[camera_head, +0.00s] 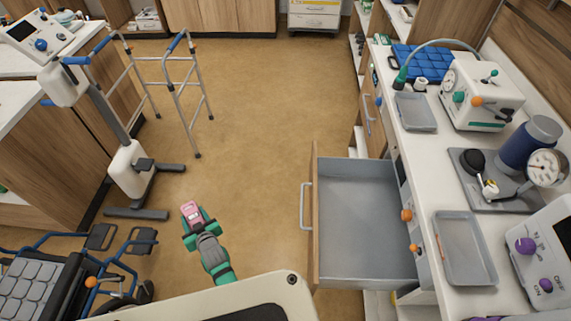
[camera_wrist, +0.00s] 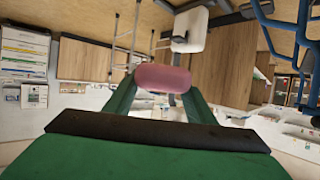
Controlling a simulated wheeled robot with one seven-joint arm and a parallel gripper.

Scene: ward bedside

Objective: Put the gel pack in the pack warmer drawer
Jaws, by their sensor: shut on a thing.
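My green gripper (camera_head: 193,224) is shut on a pink gel pack (camera_head: 191,211) and holds it over open floor, left of the drawer. In the wrist view the gel pack (camera_wrist: 163,78) sits between the two fingertips (camera_wrist: 163,92). An open, empty grey drawer (camera_head: 362,266) with a wooden front and a metal handle juts out from the right-hand counter. My gripper is apart from it. No label that names it the pack warmer drawer can be read.
The white counter (camera_head: 411,143) on the right bears grey trays (camera_head: 436,214), a blue pack tray and devices. A walker (camera_head: 174,73), a wheeled stand (camera_head: 130,165) and a wheelchair (camera_head: 112,262) stand at left. The middle floor is clear.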

